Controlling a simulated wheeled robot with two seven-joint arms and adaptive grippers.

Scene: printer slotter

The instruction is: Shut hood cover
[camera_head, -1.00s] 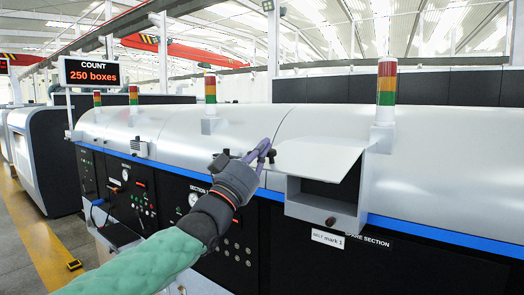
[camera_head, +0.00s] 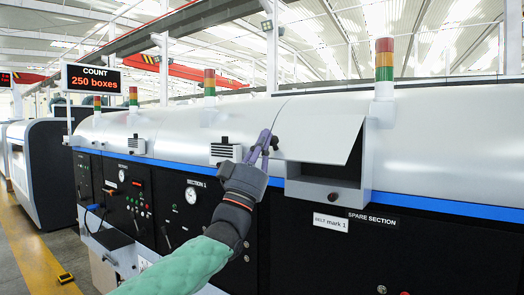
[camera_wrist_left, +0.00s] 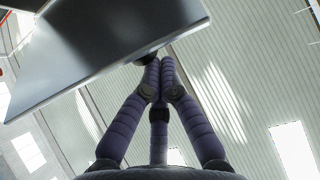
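The hood cover (camera_head: 318,138) is a light grey flap hinged at its top on a box in the machine's rounded casing. It hangs tilted outward, partly open, with the dark opening (camera_head: 330,173) showing beneath it. My left gripper (camera_head: 264,143) is at the cover's left edge, close to a small dark knob (camera_head: 275,143). In the left wrist view my purple fingers (camera_wrist_left: 160,66) come together at the tips, just below the cover's grey panel (camera_wrist_left: 110,40). A dark piece sits at the tips; contact is unclear. My right gripper is out of view.
The long machine has a blue stripe (camera_head: 440,204) and a black front panel. A light tower (camera_head: 384,70) stands just right of the cover. A vent (camera_head: 225,152) lies left of my gripper. A label "mark 1" (camera_head: 330,220) is below the box.

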